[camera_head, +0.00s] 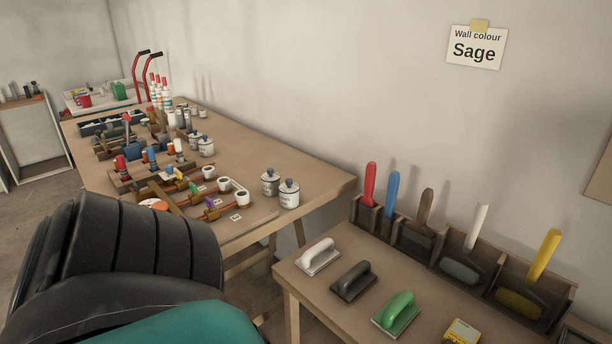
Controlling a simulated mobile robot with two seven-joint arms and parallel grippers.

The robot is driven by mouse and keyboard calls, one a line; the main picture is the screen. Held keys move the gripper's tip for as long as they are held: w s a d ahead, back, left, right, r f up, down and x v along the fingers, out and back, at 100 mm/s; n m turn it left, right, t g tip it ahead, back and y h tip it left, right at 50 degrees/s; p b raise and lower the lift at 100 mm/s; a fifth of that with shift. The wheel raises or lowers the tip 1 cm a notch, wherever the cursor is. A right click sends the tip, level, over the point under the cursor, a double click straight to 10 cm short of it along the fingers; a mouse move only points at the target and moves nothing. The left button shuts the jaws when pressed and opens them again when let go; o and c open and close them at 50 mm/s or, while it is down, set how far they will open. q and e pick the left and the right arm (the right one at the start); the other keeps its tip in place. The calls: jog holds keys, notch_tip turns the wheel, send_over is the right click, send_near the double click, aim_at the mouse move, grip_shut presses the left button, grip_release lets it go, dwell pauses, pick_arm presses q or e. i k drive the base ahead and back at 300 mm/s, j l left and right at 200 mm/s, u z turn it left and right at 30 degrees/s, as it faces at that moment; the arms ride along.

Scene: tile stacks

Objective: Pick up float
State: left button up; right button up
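Three plastering floats lie in a row on the near wooden bench. The pale grey-white float (318,256) is at the left, the dark grey float (353,281) is in the middle, and the green float (397,313) is at the right and nearest. Each has a raised handle on top of a flat plate. Neither of my grippers shows in this view, and nothing touches the floats.
Behind the floats, a wooden rack (407,238) holds tools with red, blue, brown, white and yellow handles. A yellow box (462,331) lies at the bottom edge. A longer workbench (318,185) bears jars and tools. A wall note (476,47) reads "Wall colour Sage".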

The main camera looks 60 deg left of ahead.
aim_at(315, 259)
jog(key=j, duration=0.5)
jog(key=k+j, duration=0.15)
jog(key=j, duration=0.85)
jog(key=k, duration=0.05)
